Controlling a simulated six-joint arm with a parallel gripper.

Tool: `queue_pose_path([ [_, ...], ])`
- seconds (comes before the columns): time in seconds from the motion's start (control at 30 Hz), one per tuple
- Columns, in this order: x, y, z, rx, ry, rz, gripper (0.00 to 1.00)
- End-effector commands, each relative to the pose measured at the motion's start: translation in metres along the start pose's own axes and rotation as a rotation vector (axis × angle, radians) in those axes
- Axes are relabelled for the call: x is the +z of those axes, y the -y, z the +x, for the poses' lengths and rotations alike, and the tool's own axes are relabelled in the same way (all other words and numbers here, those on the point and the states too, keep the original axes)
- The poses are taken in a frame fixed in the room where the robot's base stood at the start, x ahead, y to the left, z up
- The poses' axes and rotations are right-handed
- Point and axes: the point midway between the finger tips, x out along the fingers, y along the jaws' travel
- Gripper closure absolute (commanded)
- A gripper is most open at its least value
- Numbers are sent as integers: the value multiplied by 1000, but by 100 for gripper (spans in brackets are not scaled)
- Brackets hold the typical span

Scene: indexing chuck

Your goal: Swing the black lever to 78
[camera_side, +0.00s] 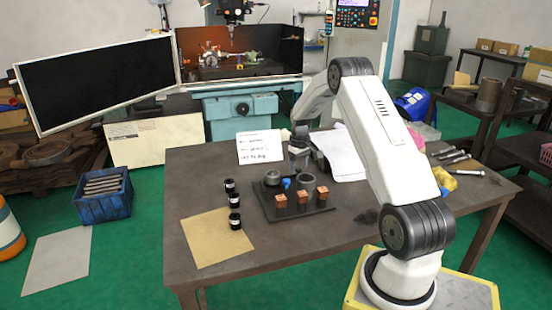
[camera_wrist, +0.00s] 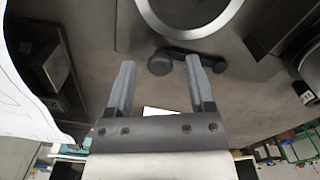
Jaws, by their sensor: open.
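The black lever (camera_wrist: 192,56) shows in the wrist view as a dark bar below a pale ring, with a round dark knob (camera_wrist: 160,64) at its left end. My gripper (camera_wrist: 160,64) is open. Its two grey fingers point toward the lever, and the knob appears between the fingertips in the picture; I cannot tell the depth gap or any contact. The chuck's ring (camera_wrist: 190,28) is cut off by the top edge. In the side view my gripper (camera_side: 300,163) hangs just above the dark fixture plate (camera_side: 308,211); the lever cannot be made out there.
Copper-coloured blocks (camera_side: 302,199) stand at the plate's front. Several black cylinders (camera_side: 234,200) stand left of it, near a tan sheet (camera_side: 217,238). The table's front right is mostly clear.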

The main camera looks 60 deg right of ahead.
Motion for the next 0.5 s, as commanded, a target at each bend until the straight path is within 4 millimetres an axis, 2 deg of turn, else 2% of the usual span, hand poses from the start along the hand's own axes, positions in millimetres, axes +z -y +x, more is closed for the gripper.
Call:
queue_pose_path([
  [0.17, 0, 0, 0, 0, 0, 0, 31],
  [0.2, 0, 0, 0, 0, 0, 0, 44],
  [0.37, 0, 0, 0, 0, 0, 0, 95],
  [0.4, 0, 0, 0, 0, 0, 0, 100],
  [0.5, 0, 0, 0, 0, 0, 0, 100],
])
